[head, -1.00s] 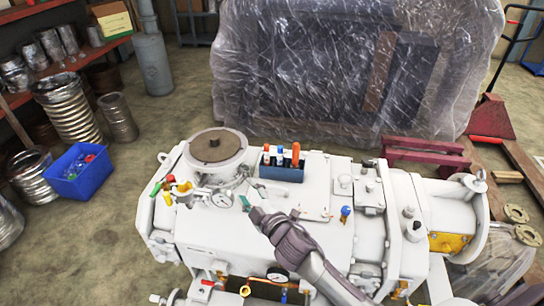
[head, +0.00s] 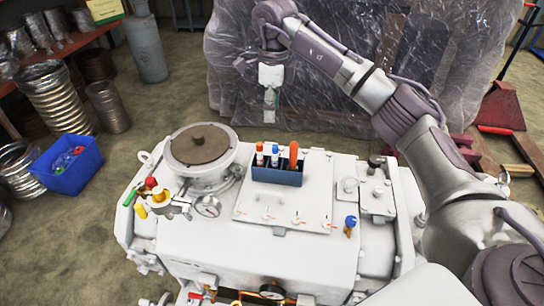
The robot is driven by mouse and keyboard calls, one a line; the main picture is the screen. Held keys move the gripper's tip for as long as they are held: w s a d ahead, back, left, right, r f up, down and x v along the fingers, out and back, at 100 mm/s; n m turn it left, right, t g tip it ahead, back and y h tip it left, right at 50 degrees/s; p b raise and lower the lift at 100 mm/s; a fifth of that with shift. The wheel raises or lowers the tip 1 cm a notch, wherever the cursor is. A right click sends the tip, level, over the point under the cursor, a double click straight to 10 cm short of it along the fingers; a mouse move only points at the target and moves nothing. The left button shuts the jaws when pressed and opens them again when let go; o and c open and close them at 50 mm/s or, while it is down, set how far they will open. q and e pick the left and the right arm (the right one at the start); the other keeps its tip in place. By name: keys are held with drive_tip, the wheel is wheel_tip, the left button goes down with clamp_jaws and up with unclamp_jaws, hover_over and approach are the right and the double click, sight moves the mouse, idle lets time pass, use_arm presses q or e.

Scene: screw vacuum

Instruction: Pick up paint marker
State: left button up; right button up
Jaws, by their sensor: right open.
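A small dark-blue holder (head: 276,175) stands on the flat top plate of the white vacuum machine (head: 290,250). Several slim upright items are in it: a white marker with a red top (head: 260,153), a white marker with a blue top (head: 275,153) and an orange-handled tool (head: 293,153). Which one is the paint marker I cannot tell for sure; their lower parts are hidden in the holder. My right gripper (head: 270,108) hangs fingers-down, open and empty, and appears above and apart from the holder. My left gripper is not in view.
A round brown-topped flange (head: 199,146), a gauge (head: 208,206) and coloured valve handles are left of the holder. A blue-topped fitting (head: 350,222) is to its right. A blue bin (head: 72,165) stands on the floor at left. A plastic-wrapped load (head: 330,90) fills the back.

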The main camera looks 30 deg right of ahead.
sight(275, 146)
drive_tip(key=f, duration=0.2)
drive_tip(key=f+p, duration=0.1)
drive_tip(key=f, duration=0.2)
drive_tip(key=f+p, duration=0.1)
drive_tip(key=f, duration=0.1)
drive_tip(key=shift+s+d+f, duration=0.2)
drive_tip(key=shift+d+f, duration=0.1)
drive_tip(key=shift+d, duration=0.05)
drive_tip(key=f+p, duration=0.1)
drive_tip(key=f, duration=0.1)
drive_tip(key=f+p, duration=0.2)
drive_tip(key=shift+s+f, duration=0.2)
drive_tip(key=shift+f, duration=0.55)
drive_tip(key=shift+c, duration=0.3)
clamp_jaws()
